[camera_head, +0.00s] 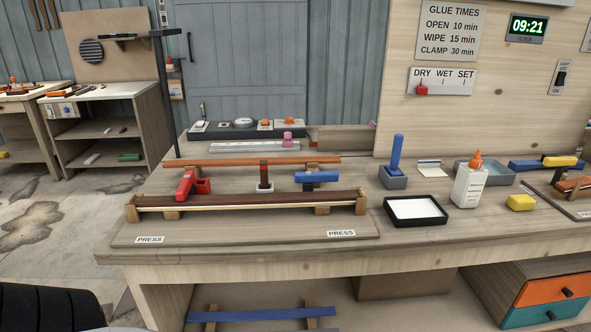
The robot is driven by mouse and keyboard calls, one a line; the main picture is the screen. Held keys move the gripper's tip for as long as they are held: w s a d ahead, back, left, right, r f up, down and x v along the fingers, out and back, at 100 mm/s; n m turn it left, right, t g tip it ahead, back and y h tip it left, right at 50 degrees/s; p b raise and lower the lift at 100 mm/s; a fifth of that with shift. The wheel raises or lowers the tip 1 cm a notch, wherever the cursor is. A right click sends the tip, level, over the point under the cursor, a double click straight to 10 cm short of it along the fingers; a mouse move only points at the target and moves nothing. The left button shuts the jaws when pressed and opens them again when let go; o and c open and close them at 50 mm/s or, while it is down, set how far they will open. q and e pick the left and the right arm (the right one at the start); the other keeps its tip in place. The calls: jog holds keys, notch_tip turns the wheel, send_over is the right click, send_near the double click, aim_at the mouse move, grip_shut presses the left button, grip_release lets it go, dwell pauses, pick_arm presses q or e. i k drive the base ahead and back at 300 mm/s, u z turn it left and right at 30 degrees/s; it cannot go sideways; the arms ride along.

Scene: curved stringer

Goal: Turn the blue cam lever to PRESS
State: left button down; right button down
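The blue cam lever (322,177) lies flat, pointing sideways, on the right part of a wooden jig (250,202) on the bench. A wooden block sits under and behind it. A PRESS label (341,233) is on the board in front of it, to its right. A red lever (186,183) on the jig's left side is tilted, with a second PRESS label (150,239) in front. Neither of my grippers is in view.
A dark red upright piece (264,173) stands between the levers. To the right are a blue upright handle in a block (397,155), a black tray (416,222), a glue bottle (468,188) and a yellow block (521,202). The board's front strip is clear.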

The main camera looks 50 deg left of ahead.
aim_at(332, 176)
jog(key=u, duration=0.7)
